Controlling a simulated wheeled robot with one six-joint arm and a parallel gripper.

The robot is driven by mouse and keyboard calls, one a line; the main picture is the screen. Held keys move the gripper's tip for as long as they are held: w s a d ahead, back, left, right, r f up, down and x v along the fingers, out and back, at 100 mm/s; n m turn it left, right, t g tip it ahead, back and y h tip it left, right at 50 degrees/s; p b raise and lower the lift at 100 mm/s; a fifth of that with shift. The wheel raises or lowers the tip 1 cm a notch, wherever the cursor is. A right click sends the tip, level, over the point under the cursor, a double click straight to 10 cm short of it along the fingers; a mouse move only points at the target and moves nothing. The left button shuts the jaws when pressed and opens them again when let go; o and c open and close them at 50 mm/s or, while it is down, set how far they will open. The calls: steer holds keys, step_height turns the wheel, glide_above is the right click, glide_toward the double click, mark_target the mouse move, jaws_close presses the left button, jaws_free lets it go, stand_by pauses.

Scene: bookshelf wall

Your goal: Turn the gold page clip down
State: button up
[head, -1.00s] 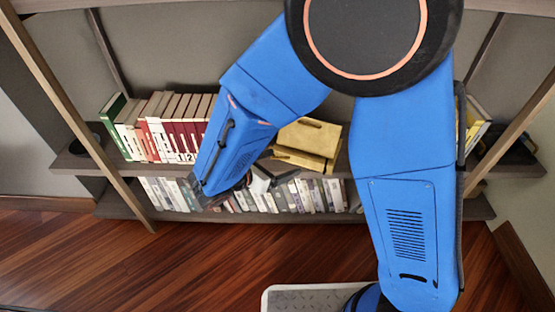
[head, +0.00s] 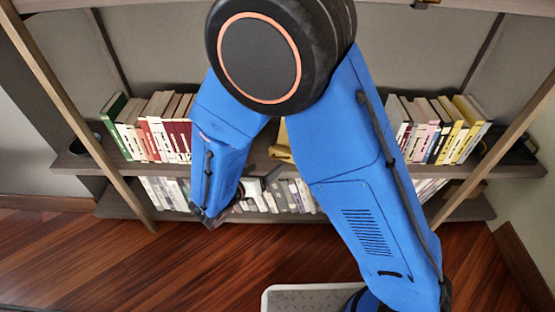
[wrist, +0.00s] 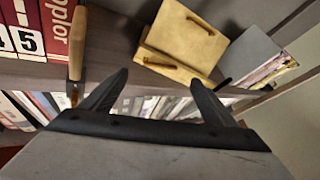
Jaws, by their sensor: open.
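A tan book stand (wrist: 178,38) stands on the shelf in the wrist view, beyond my fingers. A slim gold piece (wrist: 201,25) lies across its upper face, and another (wrist: 159,65) lies along its lower ledge. I cannot tell for sure which is the page clip. In the head view only a small part of the stand (head: 281,148) shows; my arm hides the rest. My gripper (wrist: 158,77) is open and empty, its fingers below and in front of the stand, apart from it.
Red and white books (head: 155,125) stand left of the stand, more books (head: 440,128) to the right. A lower row (head: 275,195) fills the bottom shelf. In the wrist view an upright wooden handle (wrist: 77,45) is close by the left finger. A grey panel (wrist: 253,55) is at right.

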mark_target(280, 157)
steer(key=x, duration=0.9)
steer(key=shift+w+d+f, duration=0.1)
steer(key=shift+w+f, duration=0.05)
steer(key=shift+w, duration=0.1)
